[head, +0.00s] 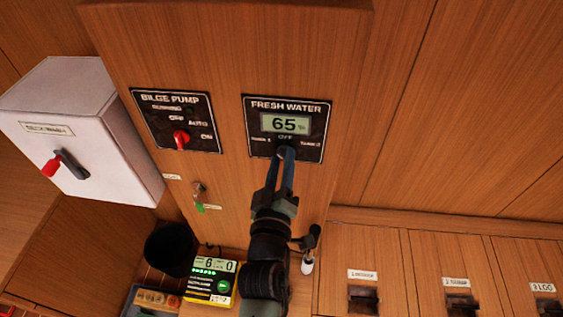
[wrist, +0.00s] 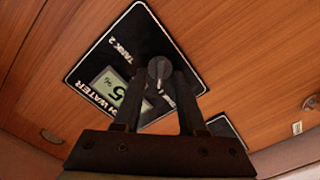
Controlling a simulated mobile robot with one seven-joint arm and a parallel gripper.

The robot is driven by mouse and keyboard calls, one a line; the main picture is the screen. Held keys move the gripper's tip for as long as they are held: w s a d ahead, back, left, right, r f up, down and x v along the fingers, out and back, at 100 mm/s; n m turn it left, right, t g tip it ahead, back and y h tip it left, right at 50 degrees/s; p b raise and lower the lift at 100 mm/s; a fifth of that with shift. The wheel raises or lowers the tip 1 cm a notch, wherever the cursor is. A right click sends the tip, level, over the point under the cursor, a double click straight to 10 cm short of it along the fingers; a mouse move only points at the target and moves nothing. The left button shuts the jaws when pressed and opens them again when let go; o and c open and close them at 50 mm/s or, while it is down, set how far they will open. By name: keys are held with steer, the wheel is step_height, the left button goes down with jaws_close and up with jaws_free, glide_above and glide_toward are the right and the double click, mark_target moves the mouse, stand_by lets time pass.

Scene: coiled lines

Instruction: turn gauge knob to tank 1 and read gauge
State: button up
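The fresh water panel (head: 250,112) is a black plate on the wooden cabinet face. Its gauge display (head: 285,124) is lit and reads 65 %. OFF is printed below the display, with small tank labels to either side. My gripper (head: 284,155) reaches up to the panel's lower middle and hides the gauge knob in the head view. In the wrist view the dark round knob (wrist: 158,68) sits between my fingertips, which appear closed on its sides. TANK 2 is legible to its left; another label is partly covered below it. The knob's pointer seems turned toward that covered label.
The bilge pump panel (head: 174,112) with a red knob is to the left. A white box (head: 95,135) with a red-tipped lever juts out further left. A key with a green tag (head: 199,196), a green-lit device (head: 210,281) and labelled switches (head: 363,299) are lower down.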

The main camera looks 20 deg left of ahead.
steer(key=shift+s, duration=0.15)
steer(key=b+v, duration=0.1)
steer(key=v, duration=1.1)
steer(key=shift+s+b, duration=0.3)
steer(key=shift+s, duration=0.05)
steer(key=shift+d, duration=0.1)
steer(key=w+d+r+m+t+h+p, duration=0.1)
steer(key=w+d+r+m+t, duration=0.15)
steer(key=r, duration=0.75)
steer(key=w+d+r+m+t+h, duration=0.1)
steer(key=w+d+r+m, duration=0.2)
steer(key=r, duration=0.6)
steer(key=w+d+r+m+t+h+p, duration=0.1)
steer(key=w+d+r+m+t, duration=0.15)
steer(key=r, duration=0.75)
steer(key=s+d+r+m+t, duration=0.1)
steer(key=s+r, duration=0.1)
steer(key=r, duration=0.5)
steer(key=s+d+r+m+t+h, duration=0.1)
steer(key=s+d+r+m, duration=0.1)
steer(key=r, duration=0.6)
steer(key=s+d+r+m+t+h, duration=0.1)
steer(key=s+d+r+t, duration=0.1)
steer(key=r, duration=0.5)
steer(key=shift+s+r+p, duration=0.4)
steer(key=shift+s+p, duration=0.05)
steer(key=shift+s, duration=0.15)
